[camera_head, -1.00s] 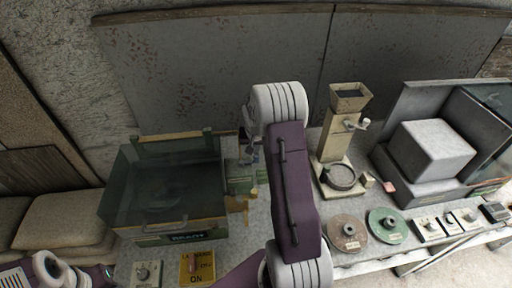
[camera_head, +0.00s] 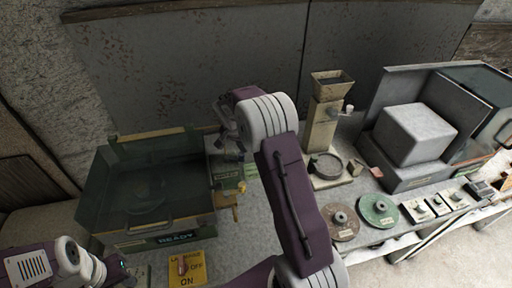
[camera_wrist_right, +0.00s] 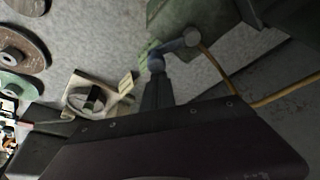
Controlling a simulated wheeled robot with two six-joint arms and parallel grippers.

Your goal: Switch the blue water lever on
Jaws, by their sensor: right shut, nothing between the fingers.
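In the right wrist view, a blue-grey lever (camera_wrist_right: 173,48) with a round knob runs from a hub beside a green box. A small green tag lies next to it. My right gripper (camera_wrist_right: 158,82) is shut and empty, its dark fingertips at or very close to the knob; I cannot tell whether they touch. In the head view, my right gripper (camera_head: 232,146) hangs beside the green unit (camera_head: 228,174) right of the dark glass tank, and the lever is mostly hidden there.
The dark glass tank (camera_head: 148,190) has a READY label. A yellow switch plate (camera_head: 187,268) is in front. A beige grinder (camera_head: 322,125), two discs (camera_head: 378,210), several small switch plates and a grey booth (camera_head: 415,130) stand right. A yellow hose (camera_wrist_right: 232,85) is near the lever.

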